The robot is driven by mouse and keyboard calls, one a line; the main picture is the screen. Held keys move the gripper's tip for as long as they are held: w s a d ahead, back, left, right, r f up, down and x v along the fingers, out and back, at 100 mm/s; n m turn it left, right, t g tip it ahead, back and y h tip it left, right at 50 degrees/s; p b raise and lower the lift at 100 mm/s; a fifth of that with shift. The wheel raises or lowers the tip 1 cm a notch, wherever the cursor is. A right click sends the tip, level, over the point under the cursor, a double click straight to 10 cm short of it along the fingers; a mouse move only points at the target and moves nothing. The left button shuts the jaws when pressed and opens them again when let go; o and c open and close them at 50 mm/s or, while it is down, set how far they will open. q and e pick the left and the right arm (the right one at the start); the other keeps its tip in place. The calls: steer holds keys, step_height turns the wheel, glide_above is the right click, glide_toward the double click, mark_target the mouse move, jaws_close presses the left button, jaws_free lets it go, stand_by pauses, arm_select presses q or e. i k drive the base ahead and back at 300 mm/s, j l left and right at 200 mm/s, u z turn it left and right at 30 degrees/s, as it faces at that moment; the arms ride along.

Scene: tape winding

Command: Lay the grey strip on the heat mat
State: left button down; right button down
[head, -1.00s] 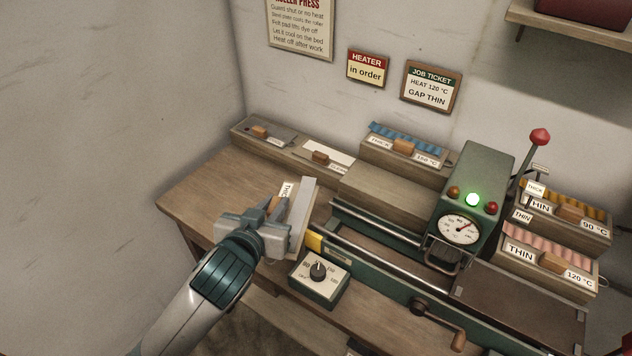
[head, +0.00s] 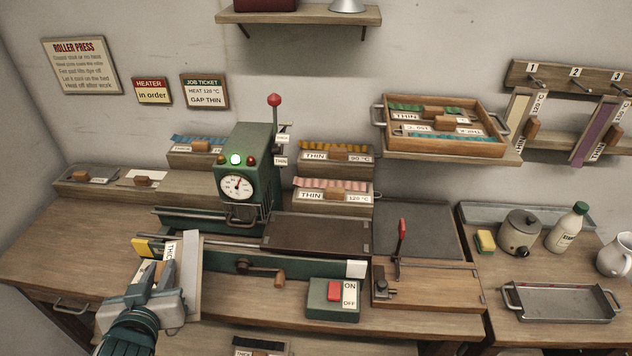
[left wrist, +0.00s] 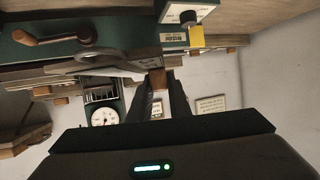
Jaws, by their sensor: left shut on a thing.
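My left gripper (head: 158,277) is shut on the grey strip (head: 191,262), a long pale board with a THICK label beside it. It holds the strip tilted above the front left of the bench, left of the crank. In the left wrist view the dark fingers (left wrist: 166,98) close on a brown wooden block (left wrist: 156,82), with a pale edge beyond. A dark brown plate (head: 318,234) lies on the press bed, and a dark grey flat sheet (head: 425,228) lies to its right; I cannot tell which is the heat mat. My right gripper is not in view.
The green roller press (head: 247,170) has a lit green lamp and a dial. A crank (head: 258,267), an ON/OFF box (head: 333,298) and a wooden board with a red lever (head: 425,285) stand along the front. Strip boxes (head: 335,190) stand behind.

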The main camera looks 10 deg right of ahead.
mark_target(415, 224)
steer(key=k+l, duration=0.15)
steer(key=l, duration=0.25)
steer(key=k+l+z, duration=0.1)
steer(key=l, duration=0.3)
steer(key=k+l, duration=0.1)
steer(key=l, duration=0.3)
steer(key=k+l+z, duration=0.1)
steer(key=l, duration=0.35)
steer(key=l+z, duration=0.1)
steer(key=l, duration=1)
steer(key=i+l, duration=0.1)
steer(key=l, duration=0.95)
steer(key=l+z, duration=0.05)
